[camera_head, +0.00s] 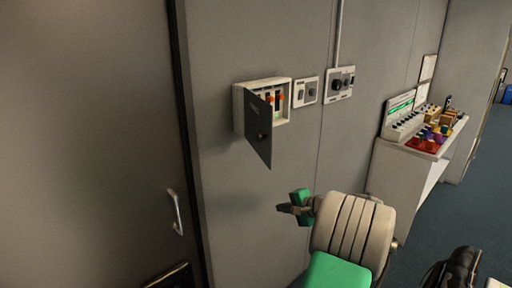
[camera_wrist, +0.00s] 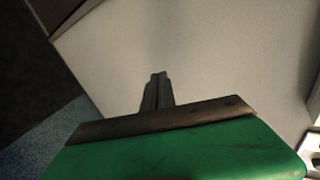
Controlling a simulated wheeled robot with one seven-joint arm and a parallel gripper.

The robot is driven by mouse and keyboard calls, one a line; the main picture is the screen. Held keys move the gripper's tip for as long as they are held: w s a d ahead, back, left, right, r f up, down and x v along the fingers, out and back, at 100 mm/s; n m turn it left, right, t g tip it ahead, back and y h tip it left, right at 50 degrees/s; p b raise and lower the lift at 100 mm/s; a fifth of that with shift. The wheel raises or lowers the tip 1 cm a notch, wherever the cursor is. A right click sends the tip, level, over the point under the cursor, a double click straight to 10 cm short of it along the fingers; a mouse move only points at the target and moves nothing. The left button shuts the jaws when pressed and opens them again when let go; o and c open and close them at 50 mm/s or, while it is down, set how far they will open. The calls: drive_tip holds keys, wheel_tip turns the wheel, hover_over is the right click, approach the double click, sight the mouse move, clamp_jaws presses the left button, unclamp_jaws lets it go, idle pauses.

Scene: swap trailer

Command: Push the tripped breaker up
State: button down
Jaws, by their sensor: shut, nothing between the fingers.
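The breaker box (camera_head: 239,108) is a white box fixed on the grey wall, with its dark door (camera_head: 259,130) swung open toward me. Inside, small orange and dark breaker switches (camera_head: 276,99) show; they are too small to tell which one is tripped, and the door hides part of the row. My gripper (camera_head: 280,208) is below and a little right of the box, apart from it, pointing left along the wall. In the wrist view the fingers (camera_wrist: 158,76) are together and empty, with bare wall ahead of them. The box is not clearly visible there.
A switch plate (camera_head: 305,92) and a dial panel (camera_head: 340,83) sit right of the box, with a conduit above. A door with a handle (camera_head: 175,212) is at left. A cabinet (camera_head: 398,172) with padlocks and a rack stands at right. The wall below the box is clear.

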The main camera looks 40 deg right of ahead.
drive_tip(key=w+r+m+t, duration=0.2)
drive_tip(key=r+m+t, duration=0.2)
drive_tip(key=r+m, duration=0.4)
drive_tip(key=w+r+m+t+y, duration=0.1)
drive_tip(key=r+m+t, duration=0.4)
drive_tip(key=r+m, duration=0.4)
wheel_tip(320, 180, up, 7)
drive_tip(key=shift+w+a+r, duration=0.1)
drive_tip(key=shift+w+a, duration=0.15)
drive_tip(key=shift+w, duration=0.1)
drive_tip(key=shift+w, duration=0.1)
drive_tip(key=p+x, duration=0.2)
drive_tip(key=x, duration=0.7)
drive_tip(key=shift+w, duration=0.35)
drive_tip(key=shift+r, duration=0.2)
